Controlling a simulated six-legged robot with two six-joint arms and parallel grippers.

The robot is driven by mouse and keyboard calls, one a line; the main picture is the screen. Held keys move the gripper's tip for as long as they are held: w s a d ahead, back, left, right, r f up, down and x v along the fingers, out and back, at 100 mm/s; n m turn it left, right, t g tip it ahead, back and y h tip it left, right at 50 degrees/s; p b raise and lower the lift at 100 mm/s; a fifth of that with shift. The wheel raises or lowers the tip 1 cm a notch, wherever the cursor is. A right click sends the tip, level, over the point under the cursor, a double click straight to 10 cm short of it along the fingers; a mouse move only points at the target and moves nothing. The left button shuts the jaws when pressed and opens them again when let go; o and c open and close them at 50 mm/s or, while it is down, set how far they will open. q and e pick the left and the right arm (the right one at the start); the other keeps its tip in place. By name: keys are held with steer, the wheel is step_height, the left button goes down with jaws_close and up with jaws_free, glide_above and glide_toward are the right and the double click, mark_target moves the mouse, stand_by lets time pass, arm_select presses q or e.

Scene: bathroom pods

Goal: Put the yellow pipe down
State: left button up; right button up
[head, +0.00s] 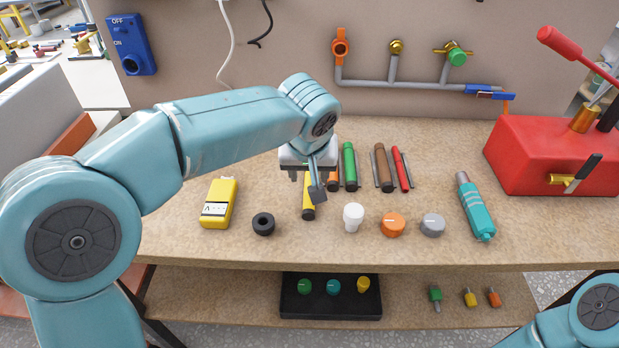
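The yellow pipe (308,191) has a black end cap facing me. It is in the middle of the workbench area, below my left gripper and partly hidden by it. My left gripper (316,190) points down at the pipe. My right gripper is out of view; only part of my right arm shows at the bottom right.
Orange (333,180), green (349,163), brown (383,165) and red (401,167) pipes lie just behind and right. A black ring (263,224), white knob (353,216), orange knob (393,225) and grey knob (433,225) stand in front. A yellow meter (219,202) lies left.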

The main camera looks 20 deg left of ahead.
arm_select(q)
steer(key=v, duration=0.5)
steer(key=shift+s+d+r+p, duration=0.1)
steer(key=shift+s+r+p, duration=0.05)
steer(key=shift+r+p, duration=0.2)
